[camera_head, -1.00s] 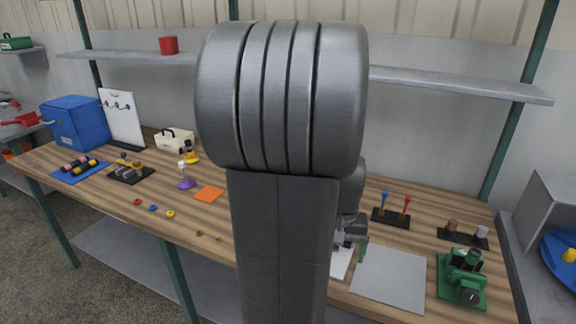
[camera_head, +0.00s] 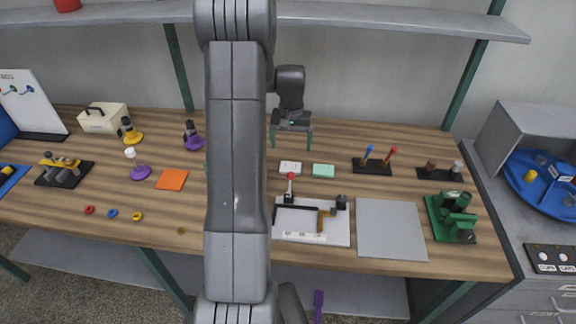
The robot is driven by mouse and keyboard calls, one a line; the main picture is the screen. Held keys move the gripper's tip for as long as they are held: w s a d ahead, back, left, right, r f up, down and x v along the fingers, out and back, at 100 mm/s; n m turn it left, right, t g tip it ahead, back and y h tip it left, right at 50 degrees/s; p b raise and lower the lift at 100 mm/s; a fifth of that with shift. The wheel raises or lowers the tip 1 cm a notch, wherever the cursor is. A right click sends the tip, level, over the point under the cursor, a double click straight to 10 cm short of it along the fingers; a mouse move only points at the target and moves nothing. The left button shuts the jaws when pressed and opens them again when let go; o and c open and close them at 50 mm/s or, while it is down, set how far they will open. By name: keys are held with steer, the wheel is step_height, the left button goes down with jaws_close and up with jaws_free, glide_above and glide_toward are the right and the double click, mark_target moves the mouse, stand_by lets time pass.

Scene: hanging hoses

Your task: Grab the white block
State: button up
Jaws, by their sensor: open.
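The white block (camera_head: 290,168) lies flat on the wooden bench, right of my arm, with a mint green block (camera_head: 323,171) just to its right. My gripper (camera_head: 291,138) is above and behind the white block in the picture, pointing down with its two green-tipped fingers spread apart. Nothing is between the fingers, and the white block is apart from them. The exact height of the gripper over the bench is hard to tell.
A black stand (camera_head: 372,166) with blue and red handles is to the right. A grey plate (camera_head: 390,228) and a green device (camera_head: 452,218) lie further right. My arm hides the bench's middle.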

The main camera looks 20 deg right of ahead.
glide_above(291, 166)
steer(key=f, duration=0.4)
steer(key=shift+s+a+f+p, duration=0.2)
steer(key=shift+s+f+p, duration=0.15)
steer(key=shift+f, duration=0.05)
steer(key=shift+w+d+f+p, duration=0.15)
steer(key=shift+f+p, duration=0.25)
steer(key=shift+f, duration=0.85)
steer(key=shift+w+a+f+p, duration=0.1)
steer(key=shift+f+p, duration=0.25)
steer(key=shift+f, duration=0.85)
steer(key=c, duration=1.1)
steer(key=shift+o, duration=0.2)
steer(key=shift+r, duration=0.15)
